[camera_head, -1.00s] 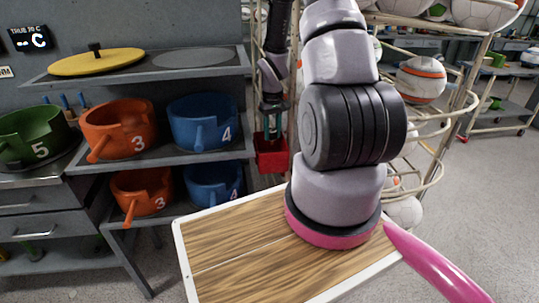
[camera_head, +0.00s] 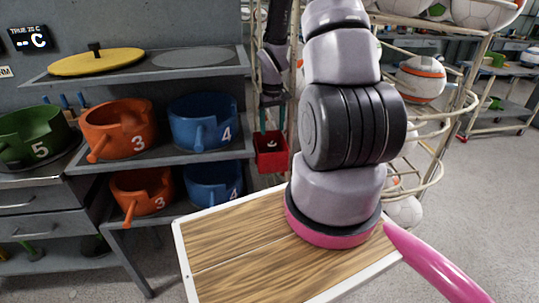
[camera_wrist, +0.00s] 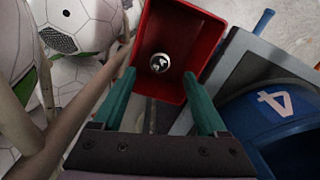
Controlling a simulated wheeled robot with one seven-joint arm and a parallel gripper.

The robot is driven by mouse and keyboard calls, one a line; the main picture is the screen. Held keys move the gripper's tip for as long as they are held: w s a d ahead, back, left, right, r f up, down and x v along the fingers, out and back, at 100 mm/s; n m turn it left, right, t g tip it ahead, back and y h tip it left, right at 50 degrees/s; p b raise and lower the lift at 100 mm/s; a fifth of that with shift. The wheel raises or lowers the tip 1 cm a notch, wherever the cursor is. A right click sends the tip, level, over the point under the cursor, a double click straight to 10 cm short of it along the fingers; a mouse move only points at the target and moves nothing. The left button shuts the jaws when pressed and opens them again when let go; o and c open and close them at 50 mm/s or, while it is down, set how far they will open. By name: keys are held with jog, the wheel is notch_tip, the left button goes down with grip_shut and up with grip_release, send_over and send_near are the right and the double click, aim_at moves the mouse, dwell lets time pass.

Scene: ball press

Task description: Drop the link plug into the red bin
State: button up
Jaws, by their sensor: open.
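The red bin (camera_head: 271,160) hangs beside the wire ball rack in the head view. In the wrist view the red bin (camera_wrist: 208,32) fills the upper middle, its opening facing me. The link plug (camera_wrist: 160,62), a small round shiny metal piece with dark markings, shows within the bin's walls, apart from both fingers. I cannot tell whether it rests on the bottom. In the head view my gripper (camera_head: 272,122) is just above the bin.
Orange pots (camera_head: 118,128) and blue pots (camera_head: 203,122) stand on the shelves left of the bin. A blue pot (camera_wrist: 285,115) is close at the right in the wrist view. The ball rack (camera_head: 440,128) with several balls stands to the right.

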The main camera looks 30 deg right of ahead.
notch_tip(320, 180, up, 8)
jog(key=shift+f, duration=0.2)
jog(key=shift+s, duration=0.1)
dwell(0.3)
